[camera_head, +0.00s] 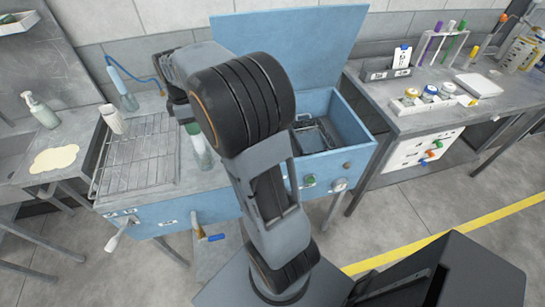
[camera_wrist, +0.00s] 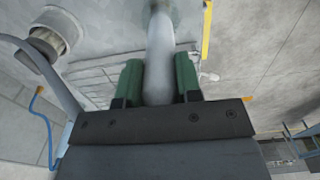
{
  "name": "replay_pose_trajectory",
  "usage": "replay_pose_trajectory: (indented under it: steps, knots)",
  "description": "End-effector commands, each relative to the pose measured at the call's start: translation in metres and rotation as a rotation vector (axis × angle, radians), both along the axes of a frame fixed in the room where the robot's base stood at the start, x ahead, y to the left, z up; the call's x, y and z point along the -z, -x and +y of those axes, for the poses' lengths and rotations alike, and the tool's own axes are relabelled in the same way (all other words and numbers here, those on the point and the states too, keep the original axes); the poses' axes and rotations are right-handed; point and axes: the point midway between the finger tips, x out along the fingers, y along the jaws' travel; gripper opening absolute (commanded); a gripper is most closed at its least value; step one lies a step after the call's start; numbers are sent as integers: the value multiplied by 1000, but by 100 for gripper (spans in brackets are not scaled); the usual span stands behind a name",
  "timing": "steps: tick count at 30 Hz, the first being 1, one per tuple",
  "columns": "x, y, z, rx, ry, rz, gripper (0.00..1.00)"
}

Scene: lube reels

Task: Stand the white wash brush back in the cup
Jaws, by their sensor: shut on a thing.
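My gripper (camera_wrist: 158,82) has its green finger pads closed on the pale handle of the white wash brush (camera_wrist: 160,50). The brush runs away from the fingers, and its far end is blurred at the top of the wrist view. The white cup (camera_head: 112,119) stands at the rack's left back corner, apart from the brush.
A wire rack (camera_head: 135,160) covers the left of the bench. A soap bottle (camera_head: 41,111) stands on the left table.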

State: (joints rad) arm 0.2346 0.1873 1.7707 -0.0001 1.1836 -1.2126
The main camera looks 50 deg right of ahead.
Motion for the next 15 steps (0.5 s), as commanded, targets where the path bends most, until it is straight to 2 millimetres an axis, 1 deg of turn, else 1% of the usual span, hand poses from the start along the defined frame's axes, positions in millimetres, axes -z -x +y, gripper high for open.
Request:
replay_pose_trajectory:
  steps: [11, 12, 15]
  knots:
    - [8, 0, 0, 0, 0, 0, 0]
    - [8, 0, 0, 0, 0, 0, 33]
    - [8, 0, 0, 0, 0, 0, 43]
